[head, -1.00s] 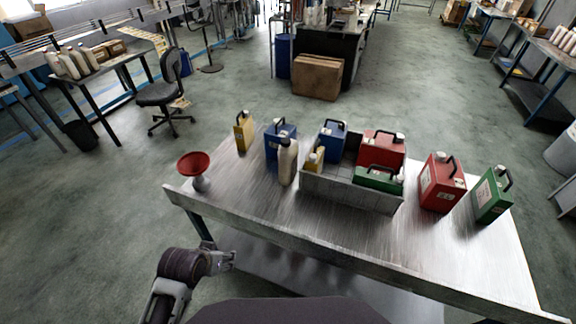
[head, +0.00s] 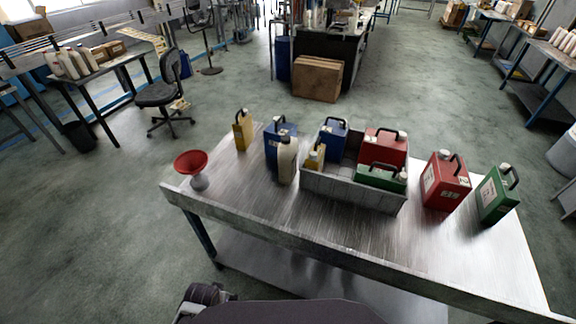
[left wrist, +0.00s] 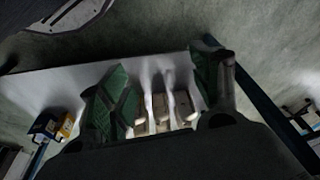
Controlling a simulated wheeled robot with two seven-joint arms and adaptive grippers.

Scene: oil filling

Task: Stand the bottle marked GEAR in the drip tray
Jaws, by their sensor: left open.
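No label is legible, so I cannot tell which bottle is marked GEAR. I cannot tell whether this is the drip tray. My left gripper (left wrist: 160,85) is open and empty in the left wrist view, its fingers wide apart. My right gripper is out of view.
A yellow can (head: 243,130) and a blue can (head: 274,145) stand behind the cream bottle. A red can (head: 443,182) and a green can (head: 496,194) stand right of the tray. The table's front strip is clear.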

